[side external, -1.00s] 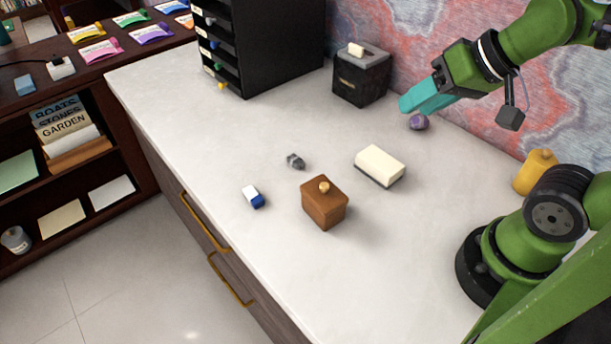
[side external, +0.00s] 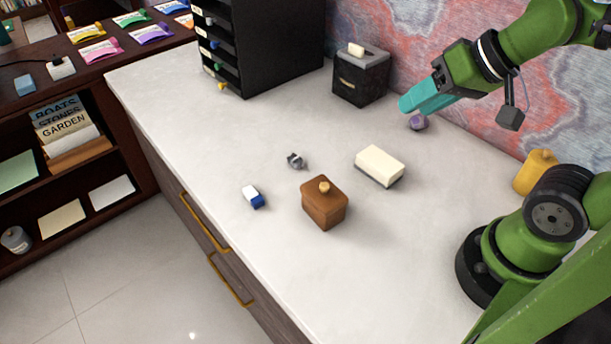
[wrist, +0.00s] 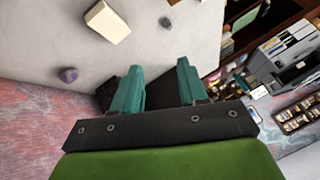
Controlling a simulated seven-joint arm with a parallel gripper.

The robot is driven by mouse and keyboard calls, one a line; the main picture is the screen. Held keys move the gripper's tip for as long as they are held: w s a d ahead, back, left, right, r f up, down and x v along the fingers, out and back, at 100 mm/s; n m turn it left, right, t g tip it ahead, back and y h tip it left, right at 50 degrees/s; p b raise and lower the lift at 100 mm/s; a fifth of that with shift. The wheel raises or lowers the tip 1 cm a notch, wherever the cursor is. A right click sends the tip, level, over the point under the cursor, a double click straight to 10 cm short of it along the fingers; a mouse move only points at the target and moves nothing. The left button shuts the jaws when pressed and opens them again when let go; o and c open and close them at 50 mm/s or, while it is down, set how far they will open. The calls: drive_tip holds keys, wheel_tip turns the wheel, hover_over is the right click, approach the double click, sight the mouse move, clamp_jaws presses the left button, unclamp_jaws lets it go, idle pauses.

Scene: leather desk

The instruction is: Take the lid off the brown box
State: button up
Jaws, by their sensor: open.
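The brown box (side external: 324,208) stands on the pale desk top, near its front edge. Its lid (side external: 324,188) sits on top of it and has a small light wooden knob (side external: 324,186). My gripper (side external: 403,104) is up in the air at the upper right, over the back of the desk and well away from the box. In the wrist view its two teal fingers (wrist: 158,80) are apart with nothing held between them. The brown box does not show in the wrist view.
A cream block on a grey base (side external: 380,165) lies right of the box. A grey clip-like piece (side external: 296,160) and a blue-and-white eraser (side external: 253,196) lie left. A purple lump (side external: 418,122), black bin (side external: 361,80), black shelf unit (side external: 265,45) and yellow jar (side external: 536,172) stand further back.

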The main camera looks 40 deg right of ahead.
drive_tip(key=shift+o, duration=0.7)
drive_tip(key=n+g+h, duration=0.1)
drive_tip(key=n+g, duration=0.5)
drive_tip(key=n, duration=0.6)
hover_over(325, 185)
drive_tip(key=s, duration=0.1)
drive_tip(key=f, duration=0.7)
drive_tip(key=d+f, duration=0.1)
drive_tip(key=f, duration=0.3)
drive_tip(key=shift+s+f, duration=0.1)
drive_tip(key=shift+w+a+f, duration=0.15)
drive_tip(key=shift+w+f, duration=0.05)
drive_tip(key=shift+f, duration=0.8)
drive_tip(key=shift+w+a+f, duration=0.15)
drive_tip(key=shift+f, duration=0.9)
drive_tip(key=shift+w+a+f, duration=0.15)
drive_tip(key=shift+w+f, duration=0.05)
drive_tip(key=shift+f, duration=0.8)
